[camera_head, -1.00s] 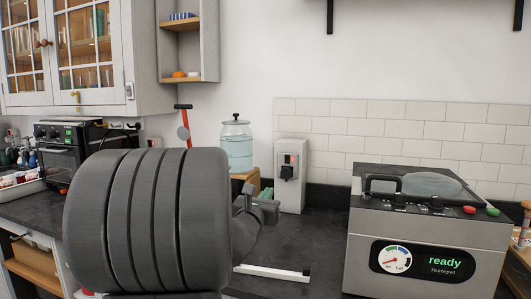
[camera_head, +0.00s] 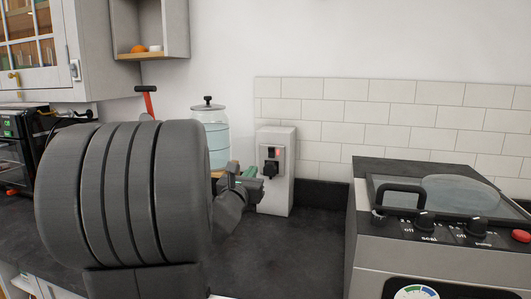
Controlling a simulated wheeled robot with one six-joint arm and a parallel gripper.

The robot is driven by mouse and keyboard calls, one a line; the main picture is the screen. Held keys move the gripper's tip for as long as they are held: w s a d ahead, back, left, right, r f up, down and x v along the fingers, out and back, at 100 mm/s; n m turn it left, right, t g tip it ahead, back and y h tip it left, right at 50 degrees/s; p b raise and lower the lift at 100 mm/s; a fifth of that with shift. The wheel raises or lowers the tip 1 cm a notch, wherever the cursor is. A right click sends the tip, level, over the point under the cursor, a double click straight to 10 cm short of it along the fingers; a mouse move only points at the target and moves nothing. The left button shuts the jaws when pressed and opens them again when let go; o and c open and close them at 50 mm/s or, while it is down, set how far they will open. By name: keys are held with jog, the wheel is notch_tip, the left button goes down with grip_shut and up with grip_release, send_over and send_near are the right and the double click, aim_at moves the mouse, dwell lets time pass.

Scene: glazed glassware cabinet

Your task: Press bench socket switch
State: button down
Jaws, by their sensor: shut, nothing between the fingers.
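The bench socket (camera_head: 283,198) is a light grey upright box on the dark worktop against the wall. Its dark front plate carries a small switch (camera_head: 277,152) showing red, with a black plug (camera_head: 269,169) below it. My gripper (camera_head: 259,186) is shut and empty, just left of the box's front face and lower than the switch. I cannot tell whether it touches the box. My large grey arm link hides part of the wrist and the worktop behind it.
A glass water dispenser (camera_head: 212,135) stands left of the socket, behind my arm. A grey vacuum sealer (camera_head: 446,240) with a black handle stands at right. The dark worktop (camera_head: 290,255) between is clear. A wall cabinet hangs at upper left.

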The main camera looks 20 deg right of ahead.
aim_at(268, 148)
jog(key=p+x, duration=0.4)
jog(key=x, duration=1)
jog(key=shift+r, duration=0.1)
jog(key=shift+w+d+r+p, duration=0.2)
jog(key=shift+r+p, duration=0.15)
jog(key=shift+p, duration=0.85)
jog(key=shift+f+b, duration=0.4)
jog(key=shift+b, duration=0.05)
jog(key=shift+a, duration=0.1)
jog(key=shift+s, duration=0.15)
